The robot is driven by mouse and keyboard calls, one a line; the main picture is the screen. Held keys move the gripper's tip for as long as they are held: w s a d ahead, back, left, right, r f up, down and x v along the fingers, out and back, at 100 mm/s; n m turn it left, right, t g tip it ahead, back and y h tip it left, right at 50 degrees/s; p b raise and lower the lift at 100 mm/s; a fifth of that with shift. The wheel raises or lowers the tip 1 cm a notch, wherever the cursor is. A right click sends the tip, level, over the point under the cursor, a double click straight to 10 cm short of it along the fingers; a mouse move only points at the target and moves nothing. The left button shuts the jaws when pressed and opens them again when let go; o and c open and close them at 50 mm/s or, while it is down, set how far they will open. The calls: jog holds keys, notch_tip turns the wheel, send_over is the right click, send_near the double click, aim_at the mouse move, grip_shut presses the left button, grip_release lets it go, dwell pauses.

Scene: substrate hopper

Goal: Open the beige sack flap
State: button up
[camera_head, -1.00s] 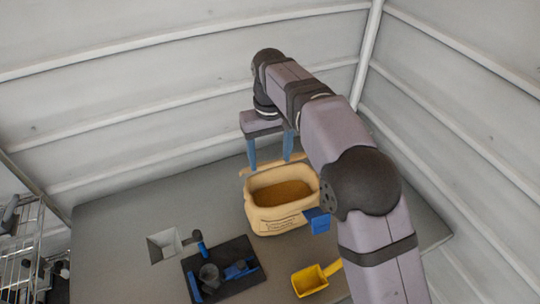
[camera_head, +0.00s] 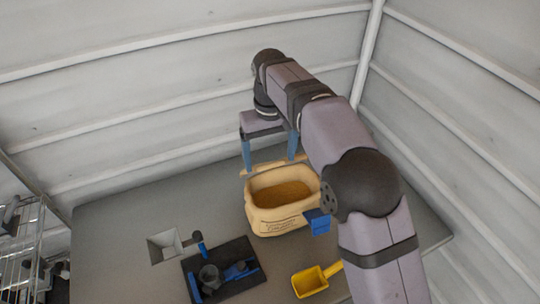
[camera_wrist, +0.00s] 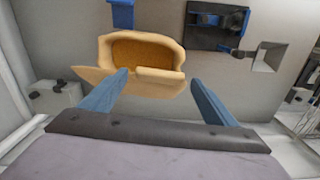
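The beige sack (camera_head: 282,223) stands on the table with its mouth open, and brown grainy substrate (camera_head: 282,194) shows inside. Its beige flap (camera_head: 272,167) is folded back along the far rim, away from the opening. The sack also shows in the wrist view (camera_wrist: 112,54), with the flap (camera_wrist: 88,74) spread towards my gripper. My gripper (camera_head: 270,166) is open, its two blue fingers wide apart at the far side of the sack by the flap. In the wrist view nothing is held between the fingers (camera_wrist: 160,82). Whether a fingertip touches the flap I cannot tell.
A blue block-like part (camera_head: 318,222) is at the sack's front right corner. A yellow scoop (camera_head: 310,281) lies in front. A dark tray (camera_head: 222,276) with a grey cup and blue parts sits front left, next to a square opening (camera_head: 165,245).

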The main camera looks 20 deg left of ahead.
jog(key=shift+r, duration=3.6)
